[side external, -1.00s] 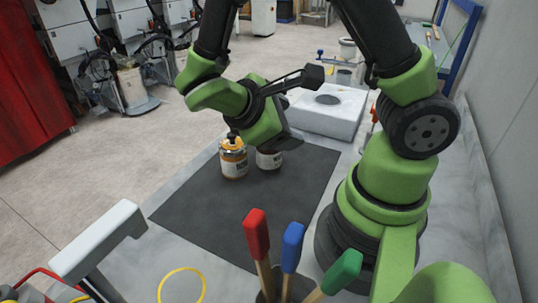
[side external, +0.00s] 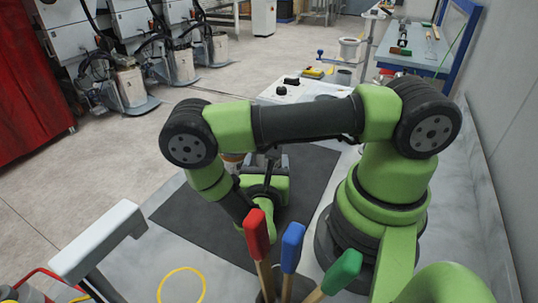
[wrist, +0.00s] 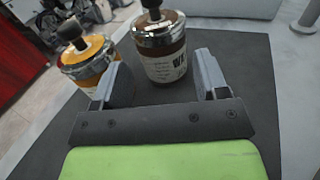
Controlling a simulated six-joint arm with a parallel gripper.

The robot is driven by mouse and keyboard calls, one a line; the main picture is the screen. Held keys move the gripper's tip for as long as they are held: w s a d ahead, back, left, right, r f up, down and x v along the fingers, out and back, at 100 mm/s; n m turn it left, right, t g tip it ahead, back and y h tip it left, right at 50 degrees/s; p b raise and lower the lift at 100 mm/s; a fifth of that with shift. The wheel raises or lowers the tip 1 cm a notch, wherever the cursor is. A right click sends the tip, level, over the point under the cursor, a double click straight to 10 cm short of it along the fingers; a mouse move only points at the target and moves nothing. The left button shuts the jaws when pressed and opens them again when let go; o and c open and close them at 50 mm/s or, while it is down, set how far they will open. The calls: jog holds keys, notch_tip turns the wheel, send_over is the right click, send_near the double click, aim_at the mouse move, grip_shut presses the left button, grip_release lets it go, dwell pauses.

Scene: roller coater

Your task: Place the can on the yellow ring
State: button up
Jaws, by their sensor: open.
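In the wrist view, a dark brown can (wrist: 165,66) with a silver top and a pale label stands upright ahead of my gripper (wrist: 162,62), lined up with the gap between the fingers. The fingers are open, and I cannot tell if the can is between their tips. An orange can (wrist: 88,68) with a silver top and dark knob stands to its left, partly behind the left finger. In the side view, my gripper (side external: 271,160) is over the dark mat, mostly behind my arm, which hides most of the cans. The yellow ring (side external: 181,286) lies flat on the table at the front.
The dark mat (side external: 314,178) covers the middle of the table. Red (side external: 257,234), blue (side external: 292,246) and green (side external: 342,271) handles stand up at the front. A grey-white bar (side external: 97,243) rises at the front left. A white box (side external: 285,92) is behind the mat.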

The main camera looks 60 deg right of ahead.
jog(key=shift+x, duration=3.5)
jog(key=shift+r, duration=0.15)
jog(key=c, duration=0.8)
jog(key=shift+o, duration=0.2)
jog(key=shift+r, duration=0.15)
